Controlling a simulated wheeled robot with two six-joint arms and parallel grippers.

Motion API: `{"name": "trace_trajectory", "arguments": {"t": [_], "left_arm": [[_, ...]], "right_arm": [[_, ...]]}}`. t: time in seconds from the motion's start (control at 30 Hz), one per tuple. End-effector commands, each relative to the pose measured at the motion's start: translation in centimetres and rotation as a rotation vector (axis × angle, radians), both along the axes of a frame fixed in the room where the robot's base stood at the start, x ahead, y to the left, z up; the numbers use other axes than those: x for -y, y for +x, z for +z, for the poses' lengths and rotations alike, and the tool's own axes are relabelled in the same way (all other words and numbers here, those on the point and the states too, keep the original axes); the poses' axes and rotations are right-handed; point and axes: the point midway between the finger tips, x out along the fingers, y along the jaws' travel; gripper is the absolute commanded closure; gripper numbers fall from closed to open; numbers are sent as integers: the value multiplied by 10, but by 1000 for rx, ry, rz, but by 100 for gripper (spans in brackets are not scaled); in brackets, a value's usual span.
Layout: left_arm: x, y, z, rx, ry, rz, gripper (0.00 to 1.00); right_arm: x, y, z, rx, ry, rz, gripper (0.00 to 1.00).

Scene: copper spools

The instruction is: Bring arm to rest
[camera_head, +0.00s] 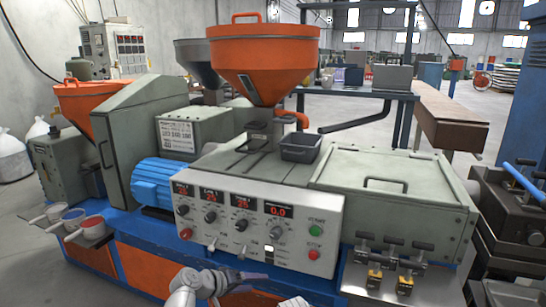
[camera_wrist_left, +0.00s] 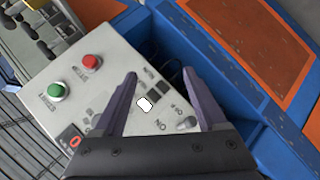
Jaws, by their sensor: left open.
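My left arm (camera_head: 200,283) shows at the bottom edge of the head view, in front of the grey machine's control panel (camera_head: 262,222). In the left wrist view my left gripper (camera_wrist_left: 158,74) is open, with its two dark fingers apart and nothing between them. The panel also shows in that view behind the fingers (camera_wrist_left: 75,120), with a green button (camera_wrist_left: 55,90) and a red button (camera_wrist_left: 90,61). I cannot tell how far the fingers are from the panel. My right gripper is not in view.
An orange hopper (camera_head: 262,65) tops the machine, with a dark bin (camera_head: 301,148) beside it. A blue motor (camera_head: 158,182) and cups (camera_head: 92,228) are at the left. Yellow-tagged fittings (camera_head: 405,283) stick out at the right front. The blue base frame (camera_wrist_left: 215,72) lies beside the panel.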

Motion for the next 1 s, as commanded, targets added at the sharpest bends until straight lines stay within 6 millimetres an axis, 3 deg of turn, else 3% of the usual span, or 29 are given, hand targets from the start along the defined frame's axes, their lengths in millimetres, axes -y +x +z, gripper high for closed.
{"name": "trace_trajectory", "arguments": {"t": [0.03, 0.17, 0.3, 0.5, 0.6, 0.63, 0.87, 1.0], "left_arm": [[24, -29, -20, -56, 98, -94, 26], [48, -92, -65, -202, 369, -284, 26], [44, -141, -91, -321, 615, -402, 26], [23, -188, -102, -440, 906, -481, 26], [11, -206, -100, -487, 1042, -497, 26], [10, -203, -85, -487, 1034, -492, 26], [10, -201, -37, -485, 1026, -489, 26], [10, -201, 1, -484, 1025, -489, 26]], "right_arm": [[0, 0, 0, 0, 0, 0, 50], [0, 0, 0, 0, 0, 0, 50], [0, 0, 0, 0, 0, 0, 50], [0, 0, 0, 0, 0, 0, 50], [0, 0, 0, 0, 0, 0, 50], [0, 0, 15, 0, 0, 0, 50], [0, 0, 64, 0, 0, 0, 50], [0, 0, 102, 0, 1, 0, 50]]}}
